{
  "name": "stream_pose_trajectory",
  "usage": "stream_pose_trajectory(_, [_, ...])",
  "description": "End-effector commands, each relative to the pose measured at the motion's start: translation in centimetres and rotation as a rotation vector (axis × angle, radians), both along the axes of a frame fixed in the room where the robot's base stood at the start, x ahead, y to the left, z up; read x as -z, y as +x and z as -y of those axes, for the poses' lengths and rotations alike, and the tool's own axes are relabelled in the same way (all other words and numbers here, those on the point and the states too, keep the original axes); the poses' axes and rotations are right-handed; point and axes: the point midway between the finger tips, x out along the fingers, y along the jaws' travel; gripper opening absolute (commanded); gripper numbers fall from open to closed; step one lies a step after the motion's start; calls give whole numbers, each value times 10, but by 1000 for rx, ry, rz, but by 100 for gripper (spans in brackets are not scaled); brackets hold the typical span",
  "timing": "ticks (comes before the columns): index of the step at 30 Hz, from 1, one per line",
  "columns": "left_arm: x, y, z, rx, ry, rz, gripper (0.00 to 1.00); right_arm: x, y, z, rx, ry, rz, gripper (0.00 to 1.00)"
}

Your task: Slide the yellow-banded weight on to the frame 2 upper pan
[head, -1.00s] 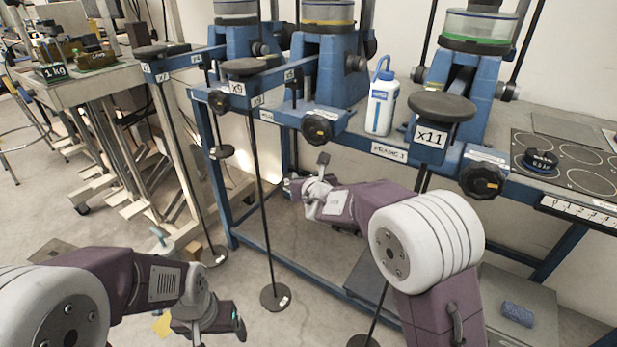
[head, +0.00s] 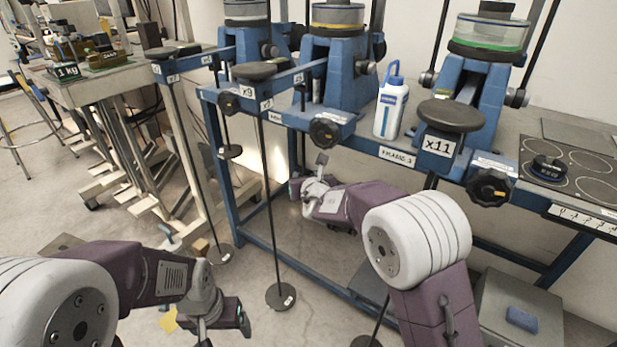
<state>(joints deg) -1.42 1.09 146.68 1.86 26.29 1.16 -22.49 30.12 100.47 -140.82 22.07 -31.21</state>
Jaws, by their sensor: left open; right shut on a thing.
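The middle frame, which I take as frame 2, carries the x9 label (head: 247,91). A dark round pan (head: 254,70) sits on top of its lever arm, and a rod runs down to a low dark disc (head: 280,296). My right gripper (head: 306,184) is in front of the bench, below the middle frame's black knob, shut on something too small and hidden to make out. I cannot pick out the yellow-banded weight. My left gripper (head: 218,322) is open, low at the front left, over the floor.
A white bottle with a blue cap (head: 391,105) stands on the bench between the middle and right frames. The right frame has an x11 pan (head: 450,116). A black weight (head: 549,168) lies on the ringed board. A wooden table (head: 95,88) stands left. Hanging rods cross the space below the bench.

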Motion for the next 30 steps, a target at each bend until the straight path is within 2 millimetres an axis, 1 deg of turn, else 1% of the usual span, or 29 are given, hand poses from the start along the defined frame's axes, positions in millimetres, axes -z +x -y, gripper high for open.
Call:
stream_pose_trajectory(7, [-4,0,0,0,0,0,82,-2,3,-5,1,2,2,4])
stream_pose_trajectory(15, [-4,0,0,0,0,0,82,-1,4,-6,0,1,2,4])
stream_pose_trajectory(30, [3,0,0,0,0,0,82,4,4,-6,0,0,2,4])
